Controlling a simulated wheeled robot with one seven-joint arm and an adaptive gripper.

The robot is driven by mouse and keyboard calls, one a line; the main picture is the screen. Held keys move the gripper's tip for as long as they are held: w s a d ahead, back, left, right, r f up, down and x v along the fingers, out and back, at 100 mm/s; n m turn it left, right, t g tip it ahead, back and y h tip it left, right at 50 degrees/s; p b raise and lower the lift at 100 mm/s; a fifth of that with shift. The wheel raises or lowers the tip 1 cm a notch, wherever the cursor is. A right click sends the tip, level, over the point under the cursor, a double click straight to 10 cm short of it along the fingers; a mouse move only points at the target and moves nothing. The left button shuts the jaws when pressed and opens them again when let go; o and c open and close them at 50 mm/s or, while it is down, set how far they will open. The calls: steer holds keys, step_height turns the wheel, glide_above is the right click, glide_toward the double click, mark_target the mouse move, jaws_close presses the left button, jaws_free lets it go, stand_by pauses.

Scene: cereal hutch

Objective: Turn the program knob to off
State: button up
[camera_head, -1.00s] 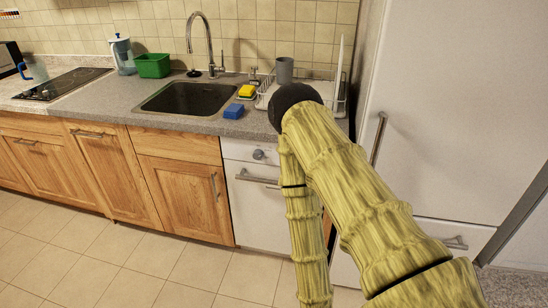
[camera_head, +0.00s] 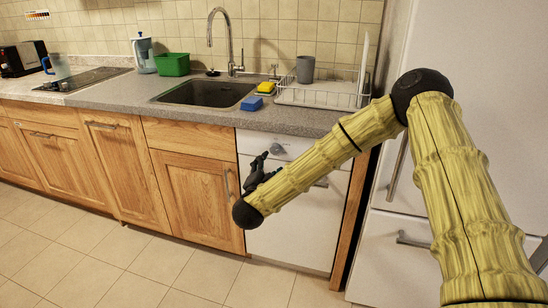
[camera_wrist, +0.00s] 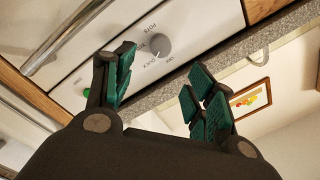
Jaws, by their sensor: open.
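The program knob is a round grey dial (camera_wrist: 160,45) on the white front panel of the dishwasher (camera_head: 298,230), under the counter. Small printed labels ring it in the wrist view; I cannot tell for sure which one it points to. In the head view the knob (camera_head: 278,149) shows just above and right of my gripper (camera_head: 259,167). In the wrist view my gripper (camera_wrist: 163,82) has its green-padded fingers apart and nothing between them. The knob appears beyond the gap between the fingertips, apart from them.
A green button (camera_wrist: 87,91) is partly hidden by the left finger. A bar handle (camera_wrist: 75,35) crosses the dishwasher door near the panel. The counter edge (camera_wrist: 200,65) runs along the panel. A fridge (camera_head: 460,90) stands at the right; the floor in front is clear.

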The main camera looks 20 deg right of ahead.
mark_target(275, 150)
steer(key=x, duration=1)
steer(key=shift+w+f, duration=0.1)
steer(key=shift+f, duration=0.05)
steer(key=c, duration=1)
